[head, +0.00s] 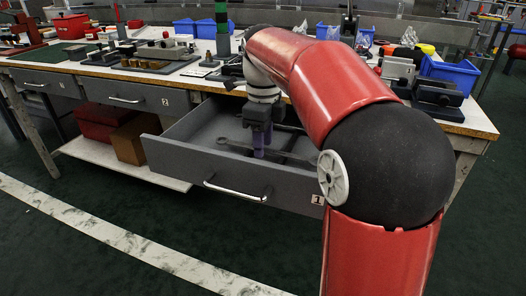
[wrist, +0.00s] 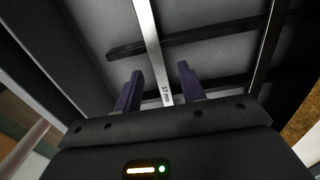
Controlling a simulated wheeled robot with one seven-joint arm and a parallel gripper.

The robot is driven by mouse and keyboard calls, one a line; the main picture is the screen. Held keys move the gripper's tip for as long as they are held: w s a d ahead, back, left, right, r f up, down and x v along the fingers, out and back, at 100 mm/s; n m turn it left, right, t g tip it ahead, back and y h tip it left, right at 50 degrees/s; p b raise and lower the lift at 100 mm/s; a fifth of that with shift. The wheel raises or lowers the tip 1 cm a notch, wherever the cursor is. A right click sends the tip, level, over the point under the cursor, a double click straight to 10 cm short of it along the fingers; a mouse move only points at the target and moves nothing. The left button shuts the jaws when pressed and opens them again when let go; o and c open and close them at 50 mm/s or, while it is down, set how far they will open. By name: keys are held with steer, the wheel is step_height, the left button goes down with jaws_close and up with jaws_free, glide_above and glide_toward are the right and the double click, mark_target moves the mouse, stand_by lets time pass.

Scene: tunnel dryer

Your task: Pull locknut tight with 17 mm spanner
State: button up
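A bright steel spanner (wrist: 150,45) marked 17 mm lies in the open drawer (head: 238,188) labelled 1. In the head view, a spanner-like shape (head: 226,143) shows beside my gripper (head: 259,150), which points down into the drawer. In the wrist view, the spanner's shank runs between the two purple fingers of my gripper (wrist: 160,70). The fingers stand apart, with a gap on each side of the shank. I cannot tell whether the fingertips reach down to its level. I cannot make out the locknut in either view.
A dark bar (wrist: 205,37) crosses the drawer near the spanner. The drawer walls stand close around my gripper. The bench top (head: 88,69) above carries fixtures, a green-and-black post (head: 222,30) and blue bins (head: 450,73). Two other drawers are shut at the left.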

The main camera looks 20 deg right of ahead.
jaws_close()
steer(key=shift+r, duration=0.15)
step_height(320, 180, up, 20)
steer(key=p, duration=0.7)
steer(key=c, duration=0.7)
jaws_free()
jaws_close()
